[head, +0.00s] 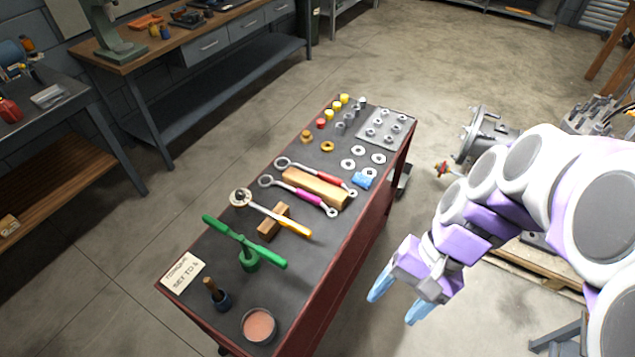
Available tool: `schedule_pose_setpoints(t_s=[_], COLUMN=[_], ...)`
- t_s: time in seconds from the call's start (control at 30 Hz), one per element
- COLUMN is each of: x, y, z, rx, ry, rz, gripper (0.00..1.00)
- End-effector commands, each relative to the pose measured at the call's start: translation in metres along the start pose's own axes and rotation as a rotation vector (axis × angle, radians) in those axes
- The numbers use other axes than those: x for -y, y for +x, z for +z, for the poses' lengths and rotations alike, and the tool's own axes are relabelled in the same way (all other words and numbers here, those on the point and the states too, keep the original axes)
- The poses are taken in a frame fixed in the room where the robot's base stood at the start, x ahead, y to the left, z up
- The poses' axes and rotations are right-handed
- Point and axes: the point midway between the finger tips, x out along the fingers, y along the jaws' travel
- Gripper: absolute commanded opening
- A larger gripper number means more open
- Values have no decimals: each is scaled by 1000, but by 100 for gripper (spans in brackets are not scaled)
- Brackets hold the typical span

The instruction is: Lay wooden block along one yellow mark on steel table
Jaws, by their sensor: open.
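A long light wooden block (315,188) lies on the dark top of a red bench (238,288), between a red-handled and a magenta-handled wrench. A smaller brown wooden block (271,229) lies nearer, under an orange-handled ratchet wrench (283,222). I cannot tell which block the task means. No yellow mark on a steel table can be made out. My gripper (393,307), with pale blue fingers, is open and empty. It hangs to the right of the red bench, apart from both blocks.
The bench top also holds a green T-shaped tool (245,243), a pink-filled tin (258,325), washers (358,151) and a plate with studs (386,125). A grey metal casing (480,135) stands right, partly behind my arm.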

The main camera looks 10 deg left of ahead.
Motion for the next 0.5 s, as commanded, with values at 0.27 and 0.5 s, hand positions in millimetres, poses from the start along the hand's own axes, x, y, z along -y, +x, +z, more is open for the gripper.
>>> schedule_pose_setpoints(t_s=[0.27,0.5], x=[48,80], y=[-4,-6], z=[-50,-101], rx=[152,274], ry=[130,253], rz=[-201,-374], gripper=[66,66])
